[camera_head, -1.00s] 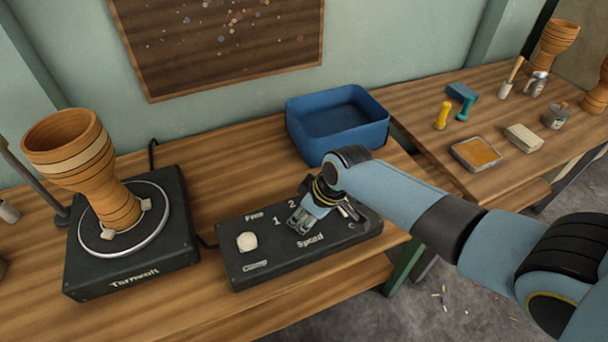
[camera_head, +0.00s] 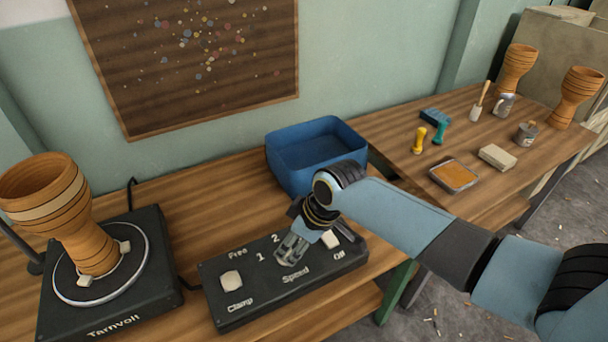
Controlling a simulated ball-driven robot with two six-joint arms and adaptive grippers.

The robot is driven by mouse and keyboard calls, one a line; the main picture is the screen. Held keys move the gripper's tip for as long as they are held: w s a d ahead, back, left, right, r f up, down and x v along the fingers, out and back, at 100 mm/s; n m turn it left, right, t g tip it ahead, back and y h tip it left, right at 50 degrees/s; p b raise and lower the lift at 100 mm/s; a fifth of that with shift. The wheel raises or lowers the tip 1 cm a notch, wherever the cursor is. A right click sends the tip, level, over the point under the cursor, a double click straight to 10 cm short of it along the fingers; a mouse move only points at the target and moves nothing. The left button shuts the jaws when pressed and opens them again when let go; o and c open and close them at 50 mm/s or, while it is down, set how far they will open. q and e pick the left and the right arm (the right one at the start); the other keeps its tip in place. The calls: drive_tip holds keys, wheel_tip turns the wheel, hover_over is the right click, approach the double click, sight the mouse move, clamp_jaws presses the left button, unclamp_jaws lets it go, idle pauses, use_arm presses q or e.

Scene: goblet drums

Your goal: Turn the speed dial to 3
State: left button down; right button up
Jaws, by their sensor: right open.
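The black control box (camera_head: 320,283) lies on the wooden bench, marked "Free", "Clamp", "Speed", "Off" and the numbers 1 and 2. My right gripper (camera_head: 289,254) is open and points down over the middle of the box, just above the word "Speed". The speed dial is hidden behind its fingers, so I cannot tell its setting or whether the fingers touch it. A white knob (camera_head: 231,281) sits between "Free" and "Clamp". Another white knob (camera_head: 330,239) shows above "Off", right of the gripper. My left gripper is not in view.
The Tarnvolt turntable (camera_head: 160,262) stands at left with a wooden goblet drum (camera_head: 75,225) on it. A blue bin (camera_head: 345,136) is close behind my right wrist. A second table at right (camera_head: 410,152) holds tools, an orange tray (camera_head: 454,175) and more goblet drums (camera_head: 575,97).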

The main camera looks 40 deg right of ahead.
drive_tip(key=v, duration=0.7)
drive_tip(key=shift+r, duration=0.25)
